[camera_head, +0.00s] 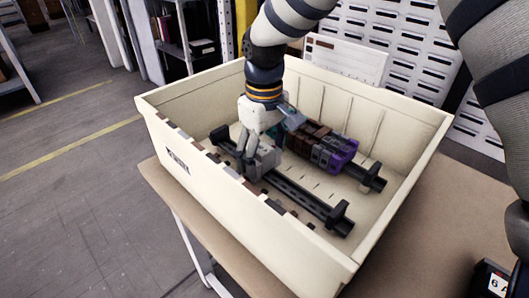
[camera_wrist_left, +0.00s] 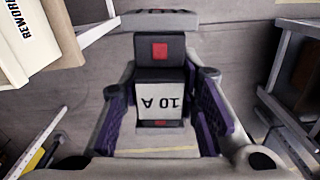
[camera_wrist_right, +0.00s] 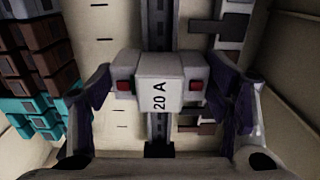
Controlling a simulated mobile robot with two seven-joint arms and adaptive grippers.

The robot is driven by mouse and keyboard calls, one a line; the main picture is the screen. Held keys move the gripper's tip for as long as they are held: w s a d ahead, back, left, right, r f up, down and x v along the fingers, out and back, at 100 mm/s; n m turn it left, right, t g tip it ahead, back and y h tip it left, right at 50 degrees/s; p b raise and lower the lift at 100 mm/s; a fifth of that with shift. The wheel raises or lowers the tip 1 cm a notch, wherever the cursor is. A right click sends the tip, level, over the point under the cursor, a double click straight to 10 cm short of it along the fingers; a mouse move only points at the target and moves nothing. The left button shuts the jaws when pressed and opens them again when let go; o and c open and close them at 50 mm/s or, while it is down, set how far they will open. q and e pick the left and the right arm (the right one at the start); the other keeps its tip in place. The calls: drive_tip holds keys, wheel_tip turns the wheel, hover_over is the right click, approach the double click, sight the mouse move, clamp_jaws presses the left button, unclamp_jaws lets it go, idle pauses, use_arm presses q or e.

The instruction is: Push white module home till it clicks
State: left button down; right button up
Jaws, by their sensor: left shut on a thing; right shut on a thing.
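The white module (camera_wrist_right: 158,68), marked 20 A, has red parts at both sides and sits between the fingers of my right gripper (camera_wrist_right: 160,90) over the dark rail (camera_wrist_right: 160,30). In the head view it is the pale block (camera_head: 264,161) at the front rail (camera_head: 305,198), under my right gripper (camera_head: 250,158). The fingers hide part of it, and I cannot tell whether it is fully seated. My left gripper (camera_wrist_left: 160,112) is shut on a black and white module (camera_wrist_left: 158,75) marked 10 A, with a red square, held over the floor.
The cream crate (camera_head: 410,120) stands on a brown table (camera_head: 405,235). On the back rail (camera_head: 366,178) sit brown, purple and teal modules (camera_head: 325,147). The front rail has a black end stop (camera_head: 338,213).

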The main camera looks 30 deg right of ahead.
drive_tip(key=shift+f, duration=0.1)
drive_tip(key=o, duration=1.4)
drive_tip(key=shift+c, duration=0.2)
wheel_tip(320, 180, up, 12)
